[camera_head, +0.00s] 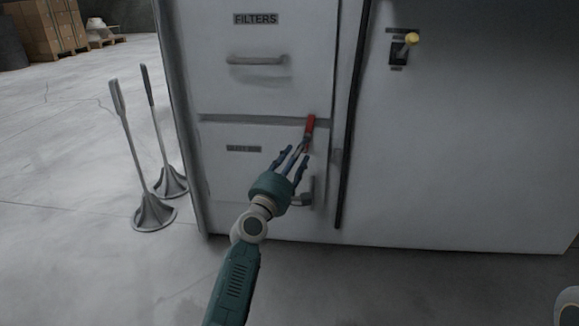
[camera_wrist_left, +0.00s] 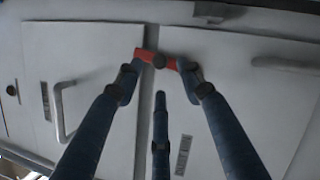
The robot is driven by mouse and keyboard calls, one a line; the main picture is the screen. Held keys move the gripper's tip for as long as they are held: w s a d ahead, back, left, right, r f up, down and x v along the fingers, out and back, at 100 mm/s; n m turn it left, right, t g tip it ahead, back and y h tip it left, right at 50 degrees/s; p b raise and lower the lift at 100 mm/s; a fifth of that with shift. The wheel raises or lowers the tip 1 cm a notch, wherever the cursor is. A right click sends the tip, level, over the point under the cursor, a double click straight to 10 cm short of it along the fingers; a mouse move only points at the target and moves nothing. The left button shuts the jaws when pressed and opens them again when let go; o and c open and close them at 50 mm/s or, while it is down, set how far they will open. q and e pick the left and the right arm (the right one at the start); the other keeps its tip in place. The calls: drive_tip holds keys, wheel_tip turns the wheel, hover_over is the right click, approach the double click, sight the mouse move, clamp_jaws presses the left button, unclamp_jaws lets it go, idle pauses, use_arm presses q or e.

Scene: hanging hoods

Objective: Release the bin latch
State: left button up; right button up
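A red latch (camera_head: 310,127) sits at the seam between the upper and lower fronts of a grey cabinet, near their right side. In the left wrist view, the red latch (camera_wrist_left: 146,55) lies across the seam with a dark round pivot on it. My left gripper (camera_head: 297,154) is at the latch's lower end, its fingers spread. In the left wrist view, the left gripper (camera_wrist_left: 160,78) has two fingertips overlapping either side of the latch and a third finger below it; contact cannot be told. The lower front, likely the bin (camera_head: 235,170), appears closed.
The upper front, labelled FILTERS (camera_head: 255,19), has a bar handle (camera_head: 257,61). The lower handle (camera_head: 306,197) is partly behind my gripper. A yellow-knobbed switch (camera_head: 411,39) is on the right panel. Two stands (camera_head: 153,213) stand on the floor at left.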

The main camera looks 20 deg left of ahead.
use_arm(q)
drive_tip(key=v, duration=0.6)
drive_tip(key=shift+s, duration=0.2)
